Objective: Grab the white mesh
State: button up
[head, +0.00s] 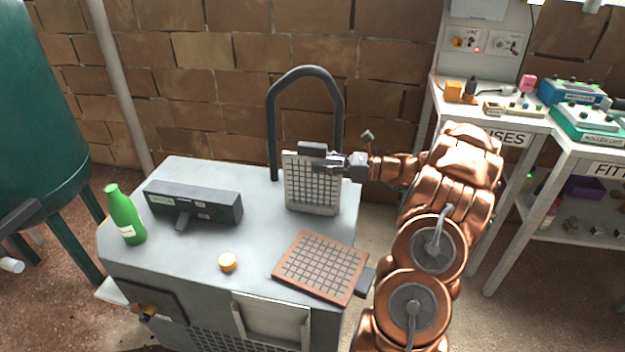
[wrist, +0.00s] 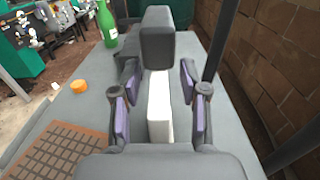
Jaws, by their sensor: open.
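My gripper (head: 330,164) reaches in from the right, at the upper part of the mesh. In the wrist view, the white edge of the mesh (wrist: 159,108) lies between the two purple-padded fingers of my gripper (wrist: 159,90). The fingers are open, with a gap on each side.
A copper-coloured mesh (head: 320,266) lies flat at the front right. An orange cap (head: 228,262), a green bottle (head: 124,216) and a dark box (head: 194,206) stand to the left. A dark hooped pipe (head: 272,130) rises close behind the white mesh.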

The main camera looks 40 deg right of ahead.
jog(key=shift+w+a, duration=0.45)
jog(key=shift+c, duration=0.2)
grip_shut()
